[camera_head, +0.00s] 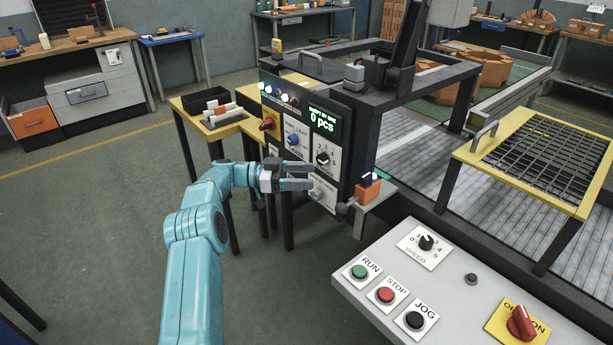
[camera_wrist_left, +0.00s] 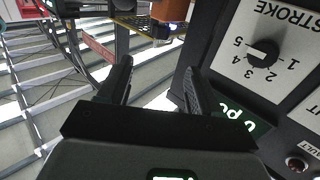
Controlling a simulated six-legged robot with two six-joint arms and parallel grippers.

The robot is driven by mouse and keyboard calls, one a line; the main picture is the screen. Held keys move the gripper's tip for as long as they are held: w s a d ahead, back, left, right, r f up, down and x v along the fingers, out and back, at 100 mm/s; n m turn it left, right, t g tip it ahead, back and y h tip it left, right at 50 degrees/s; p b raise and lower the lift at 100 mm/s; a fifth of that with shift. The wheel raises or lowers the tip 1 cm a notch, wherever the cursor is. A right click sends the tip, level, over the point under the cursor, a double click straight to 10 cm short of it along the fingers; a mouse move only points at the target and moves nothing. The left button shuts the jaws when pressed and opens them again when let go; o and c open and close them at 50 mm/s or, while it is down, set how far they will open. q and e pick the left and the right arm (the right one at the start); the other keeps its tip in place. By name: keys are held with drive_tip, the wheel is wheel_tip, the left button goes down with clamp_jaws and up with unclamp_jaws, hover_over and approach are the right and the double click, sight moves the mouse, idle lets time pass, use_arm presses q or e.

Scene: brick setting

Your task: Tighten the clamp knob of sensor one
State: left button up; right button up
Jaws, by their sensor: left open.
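An orange sensor block (camera_head: 368,191) with a dark top stands on a grey bracket beside the control panel in the head view. A small dark round knob (camera_head: 341,209) sits at its lower left; I cannot tell for sure that it is the clamp knob. In the left wrist view, an orange body (camera_wrist_left: 173,10), likely the same sensor, shows at the top edge, beyond the fingers. My left gripper (camera_head: 311,177) is open and empty in front of the panel, left of the sensor and apart from it. Its two dark fingers (camera_wrist_left: 157,76) show spread in the wrist view.
The control panel (camera_head: 296,139), with dials and a lit display, stands close by my left gripper. A grey console (camera_head: 455,290) with buttons is at the lower right. A yellow-framed grid guard (camera_head: 535,150) is at the right. Open floor lies left of my arm.

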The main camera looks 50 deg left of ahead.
sight(363, 180)
use_arm(q)
drive_tip(key=w+d+r+n+t+y+b, duration=0.45)
drive_tip(key=d+r+t, duration=0.35)
drive_tip(key=r+t, duration=0.25)
drive_tip(key=s+d+f+n+g+y+b, duration=0.3)
drive_tip(key=s+d+f+n+g+y, duration=0.3)
drive_tip(key=s+d+f+n+y, duration=0.5)
drive_tip(key=w+a+m, duration=0.1)
drive_tip(key=w+a, duration=0.1)
drive_tip(key=w, duration=0.3)
drive_tip(key=w+a+m+y+p, duration=0.1)
drive_tip(key=w+a, duration=0.1)
drive_tip(key=w, duration=0.4)
drive_tip(key=w+a+r+m+y+p, duration=0.1)
drive_tip(key=w+a, duration=0.2)
drive_tip(key=w, duration=0.2)
drive_tip(key=shift+w+m, duration=0.15)
drive_tip(key=shift+m, duration=0.1)
drive_tip(key=c, duration=1.1)
drive_tip(key=shift+o, duration=0.2)
drive_tip(key=shift+f, duration=0.1)
